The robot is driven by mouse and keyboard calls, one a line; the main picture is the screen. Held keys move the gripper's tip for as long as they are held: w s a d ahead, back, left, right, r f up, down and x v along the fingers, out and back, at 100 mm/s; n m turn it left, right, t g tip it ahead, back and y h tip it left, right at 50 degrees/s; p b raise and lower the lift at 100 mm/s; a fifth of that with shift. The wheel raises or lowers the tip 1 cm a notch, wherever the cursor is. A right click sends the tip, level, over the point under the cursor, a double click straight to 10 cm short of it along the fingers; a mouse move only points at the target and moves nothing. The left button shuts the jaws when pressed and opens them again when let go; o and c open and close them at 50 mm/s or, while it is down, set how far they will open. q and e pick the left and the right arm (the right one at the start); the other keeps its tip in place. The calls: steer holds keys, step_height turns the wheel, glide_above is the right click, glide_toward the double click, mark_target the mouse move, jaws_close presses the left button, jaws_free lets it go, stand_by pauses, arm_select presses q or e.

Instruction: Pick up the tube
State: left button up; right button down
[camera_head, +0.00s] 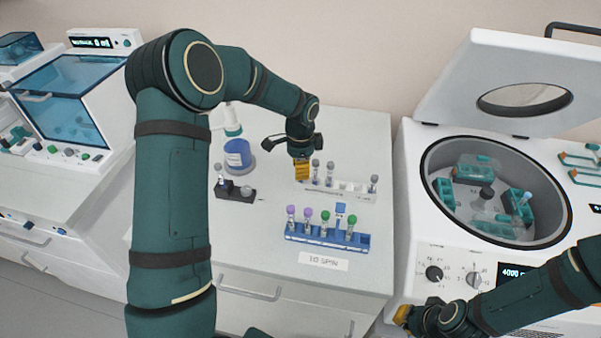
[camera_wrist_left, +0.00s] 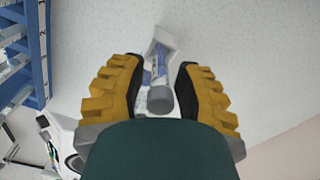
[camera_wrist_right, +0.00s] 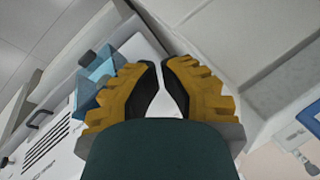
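My left gripper (camera_head: 302,172) points down at the left end of the white rack (camera_head: 350,192). In the left wrist view its fingers (camera_wrist_left: 160,75) are open, either side of a clear tube with a grey cap (camera_wrist_left: 160,98). Narrow gaps show beside the cap. The tube's foot is by a small white holder (camera_wrist_left: 163,40). Two grey-capped tubes (camera_head: 316,166) stand just right of this gripper in the head view, and another (camera_head: 375,181) stands at the rack's right end. My right gripper (camera_head: 403,316) is in front of the centrifuge; its fingertips (camera_wrist_right: 160,62) nearly meet, with nothing between them.
A blue rack (camera_head: 327,238) with several coloured-cap tubes stands nearer the front, behind a label card (camera_head: 323,261). An open centrifuge (camera_head: 420,260) stands right. The bench's right front is clear.

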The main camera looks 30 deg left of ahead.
arm_select(q)
jaws_close()
step_height(320, 180, up, 10)
steer(key=shift+r+p, duration=0.1)
steer(key=shift+p, duration=0.3)
stand_by(0.3)
step_height(320, 180, up, 4)
steer(key=p, duration=0.3)
stand_by(0.5)
